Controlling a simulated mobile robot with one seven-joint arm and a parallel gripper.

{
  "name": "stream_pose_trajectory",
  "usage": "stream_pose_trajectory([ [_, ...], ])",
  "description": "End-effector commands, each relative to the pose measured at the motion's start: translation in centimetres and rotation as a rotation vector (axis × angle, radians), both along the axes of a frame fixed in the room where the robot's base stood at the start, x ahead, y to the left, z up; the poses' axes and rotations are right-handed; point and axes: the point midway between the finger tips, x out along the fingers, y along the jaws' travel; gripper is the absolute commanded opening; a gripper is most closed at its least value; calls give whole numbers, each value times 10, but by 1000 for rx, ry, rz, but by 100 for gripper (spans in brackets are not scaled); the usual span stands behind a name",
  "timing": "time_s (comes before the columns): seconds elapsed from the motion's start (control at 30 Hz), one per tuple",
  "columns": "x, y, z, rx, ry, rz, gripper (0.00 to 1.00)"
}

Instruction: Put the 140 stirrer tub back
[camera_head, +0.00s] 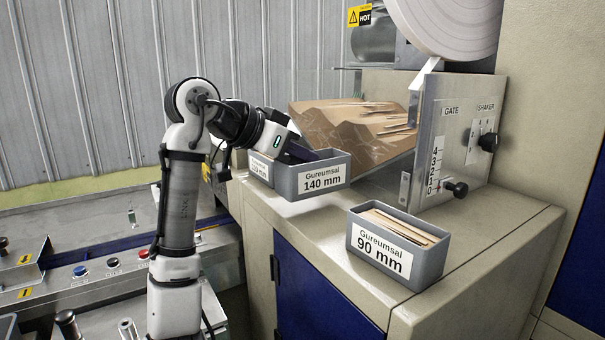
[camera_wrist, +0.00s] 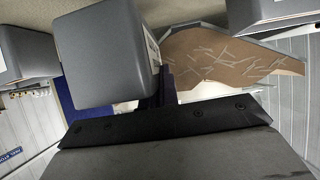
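The 140 stirrer tub (camera_head: 322,179) is a grey box labelled "Gureumsal 140 mm". In the head view it is upright, at the machine's counter in front of the hopper; I cannot tell whether its base touches the counter. My gripper (camera_head: 301,151) reaches over it from the left, with its dark fingers at the tub's upper wall. In the wrist view a large grey tub (camera_wrist: 103,45), apparently the same one, is close to the fingers (camera_wrist: 167,88), which look closed on its edge. The far fingertip is hidden. No sticks show in the tub.
A second grey tub (camera_head: 259,166) stands to the left, its label partly hidden. The 90 mm tub (camera_head: 383,250), holding sticks, stands on the counter (camera_head: 330,225) at the right. The brown hopper bed (camera_head: 368,133) with loose sticks is behind. Counter between the tubs is bare.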

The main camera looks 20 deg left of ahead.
Motion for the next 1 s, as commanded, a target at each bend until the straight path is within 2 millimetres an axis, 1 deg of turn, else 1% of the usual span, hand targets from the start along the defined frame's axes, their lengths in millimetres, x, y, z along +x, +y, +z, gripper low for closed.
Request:
stream_pose_trajectory([
  [0.07,0,0,-7,-1,1,0,0],
  [0.23,0,1,-31,-2,2,1,0],
  [0.3,0,0,-37,-1,1,0,0],
  [0.53,0,0,-37,-1,-1,0,0],
  [0.67,0,0,-41,-1,0,-1,0],
  [0.7,0,0,-40,0,0,0,7],
  [0.83,0,0,-40,0,0,0,24],
  [1.0,0,0,-40,0,0,0,24],
])
